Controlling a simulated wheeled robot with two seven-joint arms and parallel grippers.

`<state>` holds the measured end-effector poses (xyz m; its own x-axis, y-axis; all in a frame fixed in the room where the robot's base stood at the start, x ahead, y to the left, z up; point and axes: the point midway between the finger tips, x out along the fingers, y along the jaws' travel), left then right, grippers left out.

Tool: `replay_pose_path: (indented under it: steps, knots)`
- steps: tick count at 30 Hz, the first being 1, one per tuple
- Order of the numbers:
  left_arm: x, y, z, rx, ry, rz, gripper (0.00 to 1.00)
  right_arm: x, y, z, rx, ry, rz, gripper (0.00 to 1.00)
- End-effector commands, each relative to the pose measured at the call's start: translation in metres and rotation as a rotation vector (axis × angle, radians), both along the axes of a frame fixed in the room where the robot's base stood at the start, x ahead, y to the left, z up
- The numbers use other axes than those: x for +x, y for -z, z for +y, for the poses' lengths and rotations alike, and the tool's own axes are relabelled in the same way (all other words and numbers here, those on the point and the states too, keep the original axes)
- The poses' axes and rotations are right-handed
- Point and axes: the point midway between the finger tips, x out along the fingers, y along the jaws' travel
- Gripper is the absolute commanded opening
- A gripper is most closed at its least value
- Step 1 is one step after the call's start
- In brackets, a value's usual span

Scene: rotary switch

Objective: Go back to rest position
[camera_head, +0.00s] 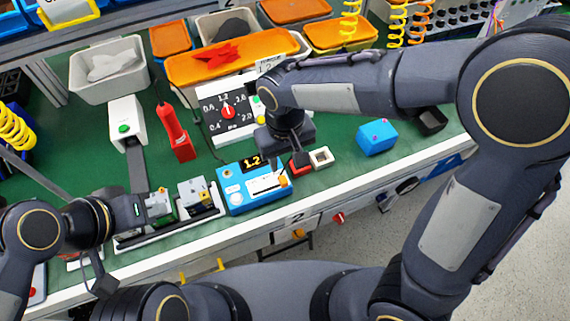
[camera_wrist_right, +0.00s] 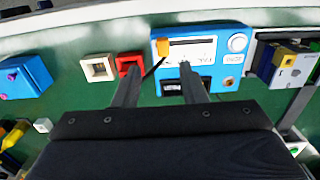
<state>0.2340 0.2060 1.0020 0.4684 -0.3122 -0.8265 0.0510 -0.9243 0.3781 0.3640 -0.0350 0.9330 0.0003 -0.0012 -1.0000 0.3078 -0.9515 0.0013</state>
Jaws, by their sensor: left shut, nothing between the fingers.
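My right gripper (camera_head: 290,163) points down just above the bench, by the right end of the blue box. In the right wrist view its two fingers (camera_wrist_right: 158,78) are spread with nothing between them, over the blue box (camera_wrist_right: 228,72). My left gripper (camera_head: 148,207) is at the lower left, beside a grey block fixture (camera_head: 160,203), shut and empty.
A red and a white square socket (camera_head: 321,157) lie close to my right gripper. A blue block (camera_head: 376,136) and a black box (camera_head: 431,121) are further right. A red handheld tool (camera_head: 175,133) and bins (camera_head: 109,70) stand behind. The bench's front edge (camera_head: 340,180) is near.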

Motion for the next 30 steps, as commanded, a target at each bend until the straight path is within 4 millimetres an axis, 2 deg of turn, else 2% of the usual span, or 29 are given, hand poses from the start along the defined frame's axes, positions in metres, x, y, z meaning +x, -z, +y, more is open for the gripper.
replay_pose_path:
  steps: [17, 20, 23, 26, 30]
  knots:
    - [0.0, 0.0, 0.0, 0.0, 0.0, 0.0, 0.0, 0.0, -0.004, 0.0, 0.0, 0.0, 0.0, 0.38]
    - [0.0, 0.0, 0.0, 0.0, 0.0, 0.0, 0.0, -0.001, -0.007, -0.005, 0.014, 0.01, -0.001, 0.38]
    - [0.0, 0.0, 0.0, 0.0, 0.0, 0.0, 0.0, -0.004, -0.018, -0.023, 0.067, 0.046, -0.004, 0.38]
    - [0.0, 0.0, 0.0, 0.0, 0.0, 0.0, 0.0, -0.014, -0.035, -0.054, 0.161, 0.107, -0.021, 0.38]
    - [0.0, 0.0, 0.0, 0.0, 0.0, 0.0, 0.0, -0.041, -0.057, -0.103, 0.298, 0.209, -0.083, 0.38]
